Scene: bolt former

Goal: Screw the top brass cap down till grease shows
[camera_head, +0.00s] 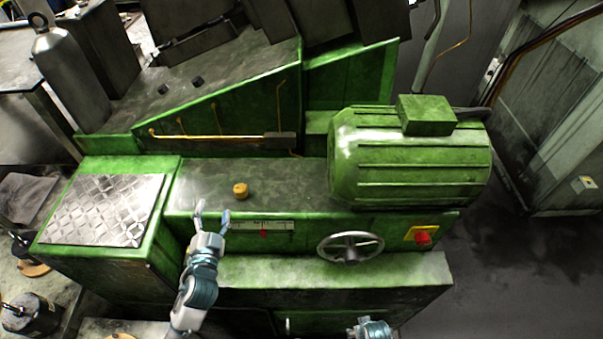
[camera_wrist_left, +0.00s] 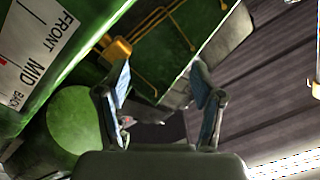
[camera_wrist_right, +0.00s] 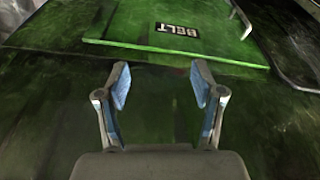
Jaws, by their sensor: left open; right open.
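The brass cap (camera_head: 240,190) stands on the grey top of the green machine. A yellow-brass piece, likely the same cap, shows in the left wrist view (camera_wrist_left: 117,50) beside the left fingers. My left gripper (camera_head: 212,212) is open and empty. In the head view its fingertips point up, just below and left of the cap; I cannot tell the exact gap. My right gripper shows only in part at the bottom edge of the head view (camera_head: 371,329). In the right wrist view it is open and empty (camera_wrist_right: 160,88), facing a green panel marked BELT (camera_wrist_right: 178,30). No grease is visible.
A FRONT-MID-BACK scale (camera_head: 262,226) is on the machine's front face. A handwheel (camera_head: 350,247), a red button (camera_head: 423,238) and a large ribbed motor (camera_head: 415,160) are to the right. A chequered plate (camera_head: 103,208) lies left. The grey top around the cap is clear.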

